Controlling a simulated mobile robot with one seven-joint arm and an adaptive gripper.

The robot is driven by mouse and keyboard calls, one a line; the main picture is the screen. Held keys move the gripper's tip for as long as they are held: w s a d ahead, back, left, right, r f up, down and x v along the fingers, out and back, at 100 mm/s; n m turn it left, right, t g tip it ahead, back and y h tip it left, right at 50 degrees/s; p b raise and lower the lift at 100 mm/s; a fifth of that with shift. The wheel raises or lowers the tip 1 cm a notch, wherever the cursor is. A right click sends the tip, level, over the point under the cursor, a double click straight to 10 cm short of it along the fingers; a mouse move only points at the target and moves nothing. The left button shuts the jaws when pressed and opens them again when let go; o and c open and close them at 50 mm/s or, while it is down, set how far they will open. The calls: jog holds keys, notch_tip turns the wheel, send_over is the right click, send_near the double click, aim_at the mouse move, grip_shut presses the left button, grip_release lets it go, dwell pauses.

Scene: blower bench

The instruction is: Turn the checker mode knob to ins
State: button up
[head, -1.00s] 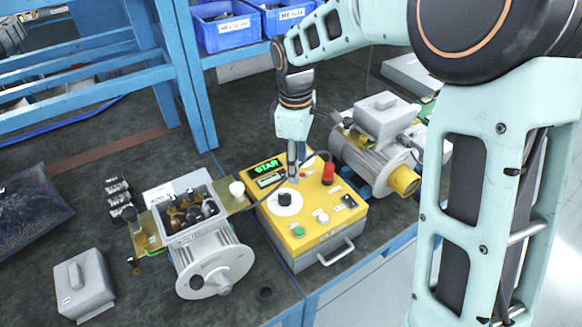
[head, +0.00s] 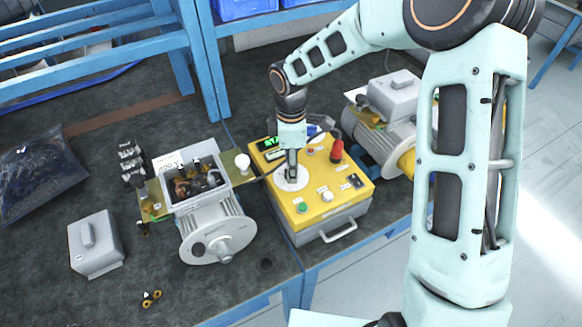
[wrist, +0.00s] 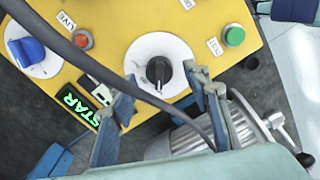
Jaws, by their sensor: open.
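The yellow checker (head: 345,187) stands on the bench with a lit green display (head: 270,142). In the wrist view the black mode knob (wrist: 158,71) sits at the middle of a round white dial (wrist: 148,48). My gripper (head: 291,174) is over this dial in the head view, pointing down and hiding the knob. In the wrist view my gripper (wrist: 160,80) is open, with one blue-grey finger on each side of the knob. I see no clear contact. The dial markings, including ins, are not readable, and I cannot tell which one the knob points to.
A dark cable (wrist: 105,70) crosses the wrist view near the dial. A green button (head: 302,207) and red plug (head: 336,151) rise from the panel. An opened motor (head: 218,240) stands left, another motor (head: 378,132) right. Loose brass parts (head: 151,298) lie in front.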

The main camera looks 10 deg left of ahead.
jog(key=shift+f, duration=0.9)
jog(key=shift+c, duration=0.3)
jog(key=c, duration=1.1)
jog(key=shift+m, duration=0.3)
jog(key=m+b, duration=0.3)
jog(key=m, duration=0.1)
jog(key=shift+f, duration=0.15)
jog(key=shift+m+b, duration=1.2)
jog(key=shift+m, duration=1.4)
